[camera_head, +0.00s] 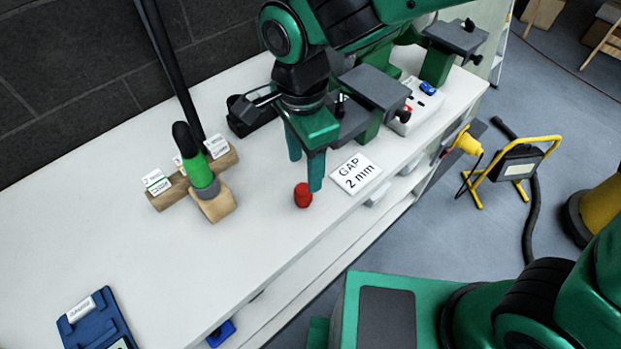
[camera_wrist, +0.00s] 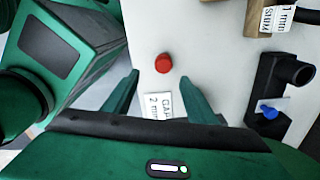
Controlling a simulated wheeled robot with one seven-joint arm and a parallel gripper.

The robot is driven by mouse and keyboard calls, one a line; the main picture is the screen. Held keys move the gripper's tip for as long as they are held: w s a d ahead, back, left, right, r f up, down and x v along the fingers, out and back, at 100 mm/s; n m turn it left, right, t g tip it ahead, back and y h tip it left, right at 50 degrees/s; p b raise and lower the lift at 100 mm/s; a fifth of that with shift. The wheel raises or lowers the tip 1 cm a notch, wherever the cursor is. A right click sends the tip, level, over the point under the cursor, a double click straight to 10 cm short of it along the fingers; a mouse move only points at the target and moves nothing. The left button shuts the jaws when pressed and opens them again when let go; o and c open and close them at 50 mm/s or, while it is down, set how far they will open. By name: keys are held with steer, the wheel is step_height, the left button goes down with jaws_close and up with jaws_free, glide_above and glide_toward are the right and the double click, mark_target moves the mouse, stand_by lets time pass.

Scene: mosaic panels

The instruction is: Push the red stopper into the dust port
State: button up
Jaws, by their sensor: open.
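The red stopper (camera_head: 303,196) stands on the white bench near its front edge; the wrist view also shows it (camera_wrist: 164,63). My gripper (camera_head: 306,172) is open and points down, its fingertips just above and behind the stopper in the head view. In the wrist view my gripper (camera_wrist: 160,79) has the stopper beyond its two green fingertips, roughly centred between them, not clasped. A black fitting with a round spout (camera_wrist: 277,85) lies to the right in the wrist view; it may be the dust port. In the head view this black fitting (camera_head: 250,116) is partly hidden behind my arm.
A "GAP 2 mm" card (camera_head: 356,173) lies right of the stopper. A wooden block stand (camera_head: 215,205) holds a green and black tool (camera_head: 196,165) to the left. A blue gauge case (camera_head: 98,322) lies at the front left. The bench between is clear.

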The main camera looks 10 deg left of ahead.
mark_target(303, 188)
steer(key=f, duration=0.3)
steer(key=a+f, duration=0.1)
steer(key=f, duration=0.1)
steer(key=shift+w+d+f, duration=0.1)
steer(key=shift+w+f, duration=0.05)
steer(key=shift+f, duration=1.35)
steer(key=shift+w+d+f, duration=0.1)
steer(key=shift+w+f, duration=0.05)
steer(key=shift+f, duration=1.35)
steer(key=c, duration=1.1)
